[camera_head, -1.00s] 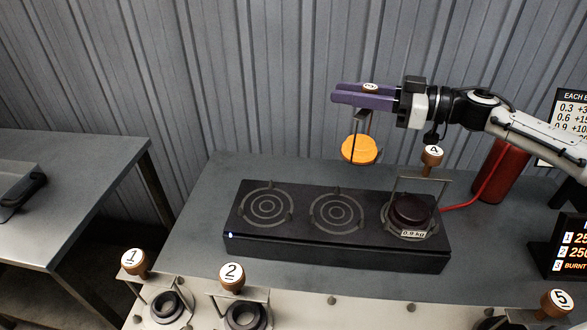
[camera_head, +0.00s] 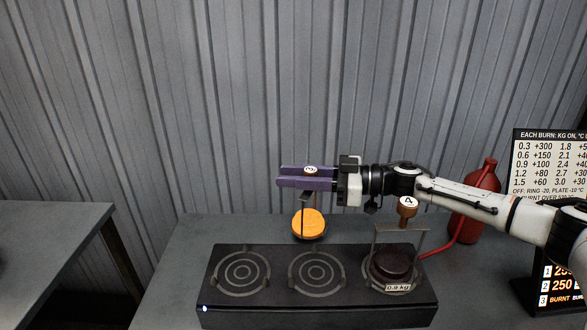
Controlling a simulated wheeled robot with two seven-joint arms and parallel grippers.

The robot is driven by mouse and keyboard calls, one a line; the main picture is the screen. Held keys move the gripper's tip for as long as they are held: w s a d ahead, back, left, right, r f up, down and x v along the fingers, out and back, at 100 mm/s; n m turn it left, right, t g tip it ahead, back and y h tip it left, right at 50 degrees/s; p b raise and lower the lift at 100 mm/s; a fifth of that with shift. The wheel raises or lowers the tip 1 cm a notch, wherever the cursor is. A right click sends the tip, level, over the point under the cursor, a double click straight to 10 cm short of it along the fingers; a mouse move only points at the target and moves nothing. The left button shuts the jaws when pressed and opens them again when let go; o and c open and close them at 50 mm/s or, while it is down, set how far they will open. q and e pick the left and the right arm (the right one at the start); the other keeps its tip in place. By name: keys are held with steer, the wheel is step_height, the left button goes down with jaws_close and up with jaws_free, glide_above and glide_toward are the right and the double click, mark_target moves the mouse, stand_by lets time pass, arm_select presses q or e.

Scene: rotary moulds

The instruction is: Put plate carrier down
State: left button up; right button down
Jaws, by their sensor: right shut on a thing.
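My right gripper (camera_head: 306,177) has purple fingers and comes in from the right. It is shut on the knob marked 3 of a plate carrier (camera_head: 305,203). A glowing orange round plate (camera_head: 308,223) hangs below the fingers on this carrier. The plate shows above the back of the middle ring (camera_head: 317,271) of a black three-ring burner unit (camera_head: 318,309). The left ring (camera_head: 240,271) is bare. Carrier 4 (camera_head: 407,209) stands on the right ring with a dark plate (camera_head: 390,263) and a 0.9 kg label. My left gripper is out of view.
The burner unit stands on a grey table (camera_head: 175,282) against a ribbed metal wall (camera_head: 200,100). A red bottle with a hose (camera_head: 472,207) and a burn chart (camera_head: 549,165) stand at the right. Another grey table (camera_head: 45,245) is at the left, beyond a gap.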

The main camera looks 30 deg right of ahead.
steer(key=shift+f, duration=1)
steer(key=c, duration=1.8)
jaws_free()
steer(key=shift+f, duration=0.3)
steer(key=o, duration=0.3)
steer(key=shift+o, duration=0.2)
